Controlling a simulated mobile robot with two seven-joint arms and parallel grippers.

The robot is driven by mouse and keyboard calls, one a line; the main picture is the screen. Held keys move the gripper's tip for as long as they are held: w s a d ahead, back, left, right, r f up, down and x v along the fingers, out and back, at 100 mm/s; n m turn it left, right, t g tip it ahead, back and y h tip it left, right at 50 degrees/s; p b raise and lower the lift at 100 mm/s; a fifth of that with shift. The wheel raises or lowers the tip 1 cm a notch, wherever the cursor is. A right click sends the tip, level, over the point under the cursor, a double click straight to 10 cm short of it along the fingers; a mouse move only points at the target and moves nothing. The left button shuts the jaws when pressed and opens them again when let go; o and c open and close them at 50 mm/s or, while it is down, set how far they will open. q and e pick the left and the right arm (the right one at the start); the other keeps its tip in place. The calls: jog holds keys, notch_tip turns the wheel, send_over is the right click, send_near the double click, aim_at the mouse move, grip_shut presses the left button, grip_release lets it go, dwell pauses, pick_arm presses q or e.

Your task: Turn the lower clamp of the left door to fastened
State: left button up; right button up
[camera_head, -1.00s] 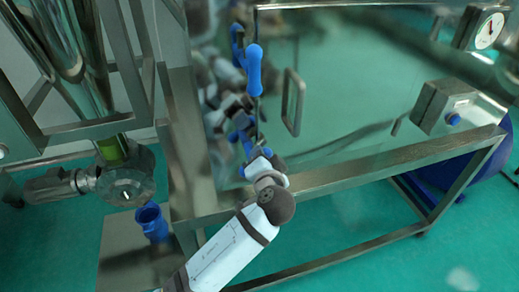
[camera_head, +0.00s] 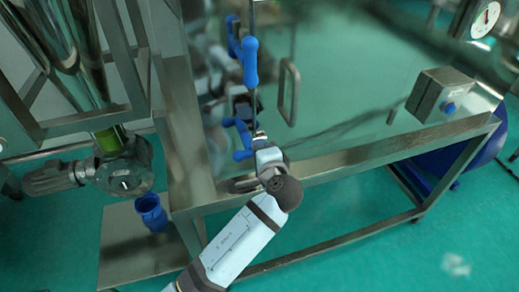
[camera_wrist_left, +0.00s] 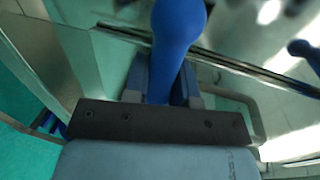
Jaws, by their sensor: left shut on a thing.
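The left door's lower clamp has a blue handle (camera_wrist_left: 178,45). In the left wrist view it stands between the fingers of my left gripper (camera_wrist_left: 163,88), which is shut on it. In the head view my left gripper (camera_head: 259,138) reaches up to the door's lower left edge, beside blue clamp parts (camera_head: 242,140). Parts of the lower clamp are hidden there, and reflections make its exact angle hard to tell. A blue upper clamp handle (camera_head: 250,62) stands nearly upright above my gripper. My right gripper is not in view.
A metal door handle (camera_head: 289,92) is just right of the clamps on the shiny door. A grey box with a blue button (camera_head: 440,95) and a gauge (camera_head: 485,20) are farther right. A frame beam (camera_head: 340,165) runs below. A blue cup (camera_head: 151,213) stands at lower left.

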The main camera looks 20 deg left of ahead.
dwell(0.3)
pick_arm(q)
jog(key=o, duration=0.9)
